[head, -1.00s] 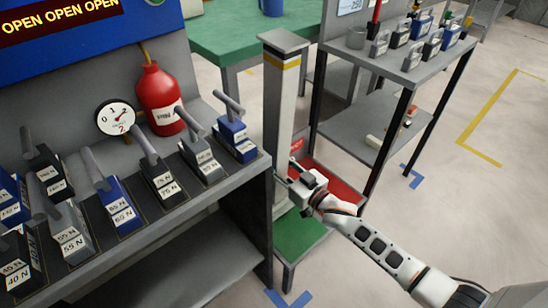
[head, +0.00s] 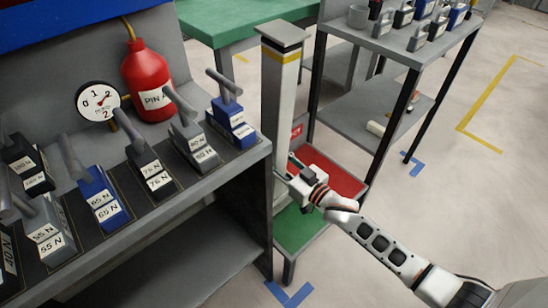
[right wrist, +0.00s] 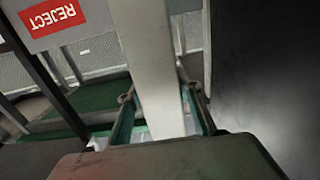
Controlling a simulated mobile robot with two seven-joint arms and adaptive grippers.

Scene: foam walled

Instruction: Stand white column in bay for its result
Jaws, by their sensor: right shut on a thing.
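In the right wrist view the column (right wrist: 158,75) stands between the two fingers of my right gripper (right wrist: 160,115). The column's foot is over or on the green bay (head: 300,232) of a low stand; I cannot tell whether it touches. The red bay (head: 330,175) lies just behind, with a red sign that reads REJECT in the right wrist view (right wrist: 55,15). My left gripper is not in view.
A grey bench (head: 215,172) with labelled weights, a gauge (head: 98,101) and a red bottle (head: 150,80) stands close left of the column. A grey shelf rack (head: 400,50) with dark posts stands right of it. A green table (head: 240,22) is behind. Floor at right is clear.

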